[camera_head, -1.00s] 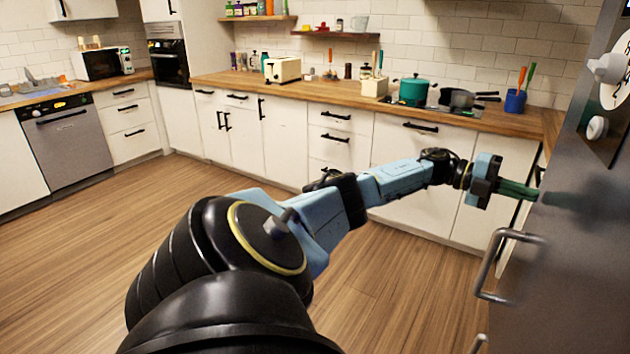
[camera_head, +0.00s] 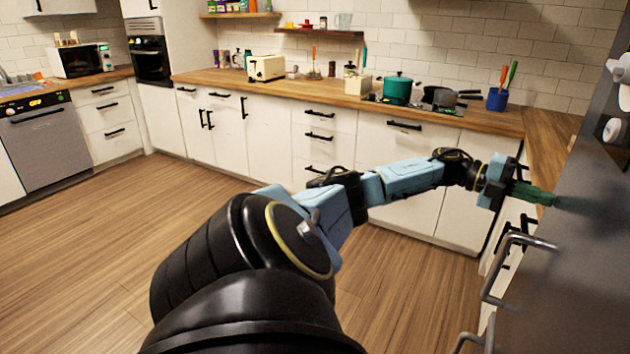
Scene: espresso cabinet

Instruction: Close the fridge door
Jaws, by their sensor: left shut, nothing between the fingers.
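The fridge door (camera_head: 575,290) is the dark grey metal panel at the right edge, seen at a steep angle. Its upper bar handle (camera_head: 497,262) sticks out to the left, and part of another handle shows below it. My left arm reaches across the middle from the bottom. My left gripper (camera_head: 545,197) is shut and empty, with its green fingertips at or very close to the door surface above the handle. Whether they touch cannot be told for sure. The fridge's inside and the door's hinge side are not in view. My right gripper is not in view.
White cabinets (camera_head: 415,150) under a wooden counter (camera_head: 290,86) run along the back wall. A teal pot (camera_head: 397,90) and a blue utensil holder (camera_head: 497,100) stand on the counter. The wooden floor (camera_head: 90,270) at the left is clear.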

